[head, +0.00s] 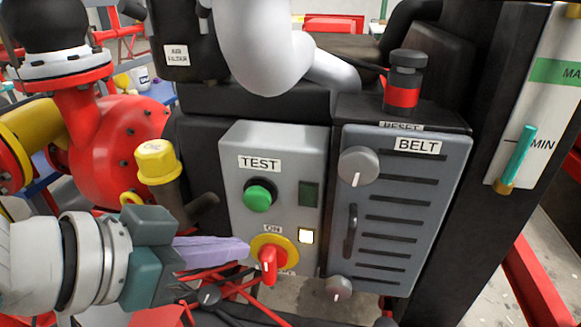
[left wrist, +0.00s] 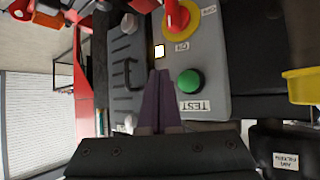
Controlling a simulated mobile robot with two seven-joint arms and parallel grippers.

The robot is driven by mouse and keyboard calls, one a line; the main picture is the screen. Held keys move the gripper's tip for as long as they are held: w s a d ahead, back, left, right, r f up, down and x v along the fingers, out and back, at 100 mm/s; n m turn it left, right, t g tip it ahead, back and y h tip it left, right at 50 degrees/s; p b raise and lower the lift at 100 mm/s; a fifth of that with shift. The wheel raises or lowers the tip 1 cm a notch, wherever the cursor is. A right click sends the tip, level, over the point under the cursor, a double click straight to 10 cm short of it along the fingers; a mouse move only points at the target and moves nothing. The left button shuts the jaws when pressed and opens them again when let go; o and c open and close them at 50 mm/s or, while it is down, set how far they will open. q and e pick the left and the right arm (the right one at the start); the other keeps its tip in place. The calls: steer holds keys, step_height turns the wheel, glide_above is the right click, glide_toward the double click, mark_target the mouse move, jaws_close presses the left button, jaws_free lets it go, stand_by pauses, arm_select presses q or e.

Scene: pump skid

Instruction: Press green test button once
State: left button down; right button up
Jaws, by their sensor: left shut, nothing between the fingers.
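The green test button (head: 258,197) sits in a dark ring on the grey control box (head: 285,150), under a "TEST" label (head: 260,163). It also shows in the left wrist view (left wrist: 189,82), just right of the fingers. My left gripper (head: 246,246) comes in from the left, its purple fingers shut together and empty. In the head view its tips are below the button, overlapping the edge of the yellow switch plate. In the left wrist view the tips (left wrist: 160,73) appear beside the button; I cannot tell their distance from the box. My right gripper is not in view.
A red rotary switch (head: 268,262) on a yellow plate sits below the button, near a lit white square (head: 306,236) and a dark green square (head: 308,195). The "BELT" panel (head: 400,215) with knobs stands right. A yellow-capped fitting (head: 157,162) is left of the box.

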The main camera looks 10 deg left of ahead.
mark_target(262, 208)
arm_select(q)
steer(key=shift+w+b, duration=0.9)
steer(key=shift+w, duration=1.7)
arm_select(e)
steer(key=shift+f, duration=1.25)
arm_select(q)
steer(key=shift+w, duration=0.1)
steer(key=shift+w+d, duration=0.1)
steer(key=shift+w, duration=0.25)
steer(key=shift+w, duration=0.6)
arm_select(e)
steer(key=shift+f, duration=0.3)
arm_select(q)
steer(key=shift+s+p, duration=0.75)
steer(key=shift+s, duration=0.25)
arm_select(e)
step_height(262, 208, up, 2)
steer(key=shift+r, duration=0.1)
